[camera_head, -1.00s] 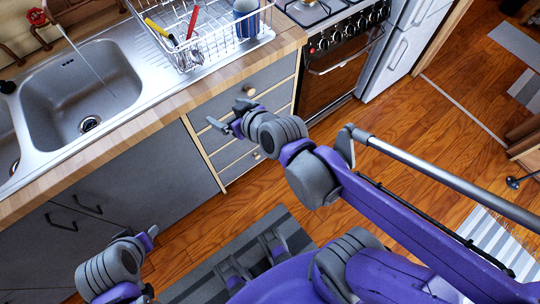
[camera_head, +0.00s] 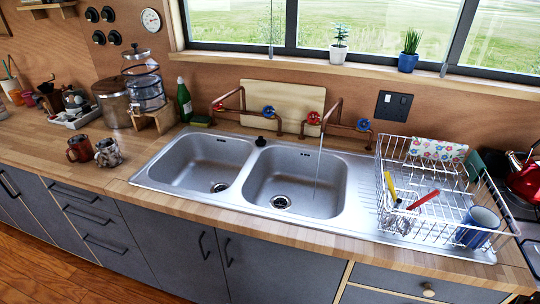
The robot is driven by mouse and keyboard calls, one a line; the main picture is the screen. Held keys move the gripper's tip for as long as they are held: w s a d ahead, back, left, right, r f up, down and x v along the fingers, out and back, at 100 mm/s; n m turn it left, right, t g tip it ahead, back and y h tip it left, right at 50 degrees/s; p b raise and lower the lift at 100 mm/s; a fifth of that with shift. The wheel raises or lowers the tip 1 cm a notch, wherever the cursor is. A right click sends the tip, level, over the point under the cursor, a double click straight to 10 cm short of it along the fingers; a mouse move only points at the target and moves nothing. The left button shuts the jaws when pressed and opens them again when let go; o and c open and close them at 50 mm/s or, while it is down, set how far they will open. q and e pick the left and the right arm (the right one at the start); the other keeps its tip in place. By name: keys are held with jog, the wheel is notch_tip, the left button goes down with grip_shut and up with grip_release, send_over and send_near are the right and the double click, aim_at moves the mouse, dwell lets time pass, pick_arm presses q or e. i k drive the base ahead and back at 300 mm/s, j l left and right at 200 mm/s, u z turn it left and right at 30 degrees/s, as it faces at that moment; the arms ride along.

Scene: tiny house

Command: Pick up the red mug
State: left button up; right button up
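A reddish-brown mug (camera_head: 80,149) stands on the wooden counter (camera_head: 130,160) left of the sink. A grey-brown patterned mug (camera_head: 108,153) stands close to its right. A small dark red cup (camera_head: 29,99) is farther back at the far left, too small to make out well. Neither of my grippers is in view, and nothing shows of my arms.
The double sink (camera_head: 250,180) is in the middle, with a tap running. A dish rack (camera_head: 430,200) at the right holds a blue mug (camera_head: 478,226) and utensils. Counter in front of the mugs is clear.

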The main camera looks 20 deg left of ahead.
aim_at(80, 145)
jog(key=u, duration=2.1)
